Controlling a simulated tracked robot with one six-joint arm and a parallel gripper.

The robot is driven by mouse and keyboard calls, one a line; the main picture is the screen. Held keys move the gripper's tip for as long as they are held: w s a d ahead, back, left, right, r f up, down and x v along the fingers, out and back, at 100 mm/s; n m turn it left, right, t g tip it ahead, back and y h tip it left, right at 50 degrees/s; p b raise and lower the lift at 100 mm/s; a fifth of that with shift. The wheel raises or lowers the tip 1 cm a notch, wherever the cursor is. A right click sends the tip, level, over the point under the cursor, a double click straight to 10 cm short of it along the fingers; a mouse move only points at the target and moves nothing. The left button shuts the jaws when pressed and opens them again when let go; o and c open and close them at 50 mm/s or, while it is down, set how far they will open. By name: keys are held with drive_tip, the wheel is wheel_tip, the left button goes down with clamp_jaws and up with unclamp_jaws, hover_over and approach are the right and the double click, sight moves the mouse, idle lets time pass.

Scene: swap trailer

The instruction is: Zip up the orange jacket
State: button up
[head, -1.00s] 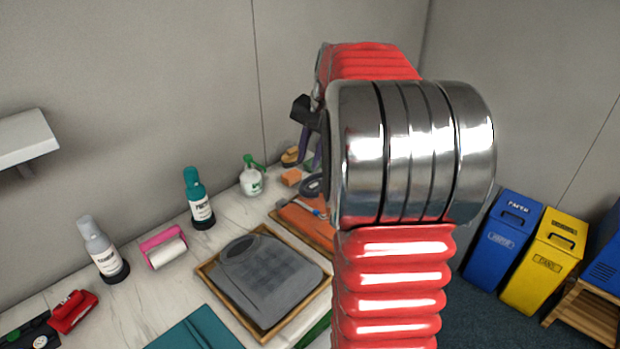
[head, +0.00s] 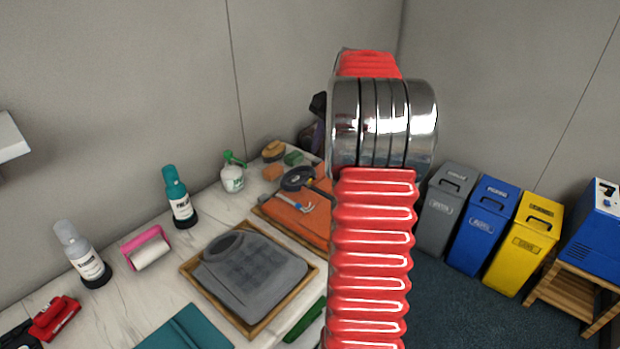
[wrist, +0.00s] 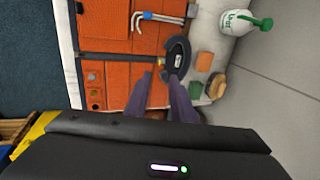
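I cannot make out the zip for sure. My gripper (wrist: 160,84) has two purple fingers, apart with nothing between them, over the jacket near the black tool. In the head view it is mostly hidden behind my arm.
A grey folded garment (head: 250,275) lies in a tray (head: 192,272) to the left. A spray bottle (head: 232,176), a sponge (head: 272,173) and a brush (head: 273,150) stand near the wall. Grey, blue and yellow bins (head: 522,245) stand on the floor at the right.

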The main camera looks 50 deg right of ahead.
sight(310, 180)
drive_tip(key=x, duration=1.3)
drive_tip(key=shift+c, duration=0.5)
clamp_jaws()
idle(0.7)
